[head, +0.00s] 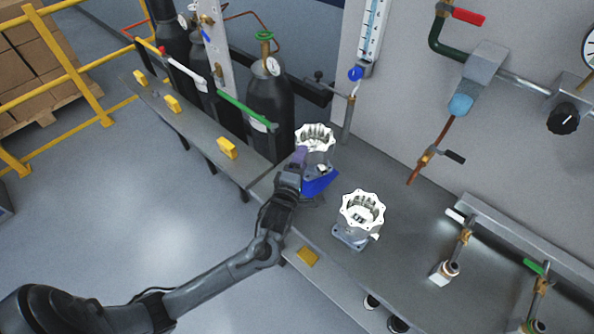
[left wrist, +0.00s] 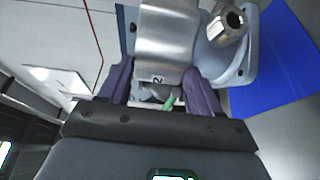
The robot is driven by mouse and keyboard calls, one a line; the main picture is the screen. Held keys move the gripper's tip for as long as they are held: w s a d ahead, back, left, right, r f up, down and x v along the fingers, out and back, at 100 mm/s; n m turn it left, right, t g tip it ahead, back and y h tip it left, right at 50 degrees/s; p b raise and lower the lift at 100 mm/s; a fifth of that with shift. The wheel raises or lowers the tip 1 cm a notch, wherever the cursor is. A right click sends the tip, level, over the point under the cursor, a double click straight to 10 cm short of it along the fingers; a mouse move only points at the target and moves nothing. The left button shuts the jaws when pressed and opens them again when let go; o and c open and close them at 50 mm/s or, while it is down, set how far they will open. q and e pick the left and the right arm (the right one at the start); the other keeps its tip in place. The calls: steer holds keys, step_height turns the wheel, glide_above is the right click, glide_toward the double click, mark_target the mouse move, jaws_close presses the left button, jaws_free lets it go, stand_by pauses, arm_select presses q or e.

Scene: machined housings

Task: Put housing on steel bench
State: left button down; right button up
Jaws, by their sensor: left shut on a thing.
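One machined housing (head: 316,138) with a white scalloped flange on top is at the far end of the grey steel bench (head: 400,235). My left gripper (head: 300,158) is at its near side. In the left wrist view the purple fingers (left wrist: 160,88) are shut on the silver body of this housing (left wrist: 166,40), one on each side. A second, similar housing (head: 362,215) stands upright on the bench to the right, apart from the gripper. The held housing's base is partly hidden by the gripper in the head view. My right gripper does not show.
A blue patch (head: 320,183) lies beside the held housing. Gas cylinders (head: 268,100) stand behind the left part of the bench. Pipes and valves (head: 460,105) are on the wall panel. Small fittings (head: 443,270) stand on the bench at right.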

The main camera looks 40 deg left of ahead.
arm_select(q)
steer(key=shift+s+a+f, duration=0.15)
steer(key=shift+a+f, duration=0.05)
steer(key=shift+f, duration=0.85)
steer(key=shift+s+a+f, duration=0.15)
steer(key=shift+a+f, duration=0.05)
steer(key=shift+f, duration=0.85)
steer(key=shift+f+b, duration=0.1)
steer(key=shift+b, duration=0.25)
steer(key=c, duration=0.7)
jaws_free()
steer(key=shift+f, duration=0.25)
steer(key=o, duration=0.5)
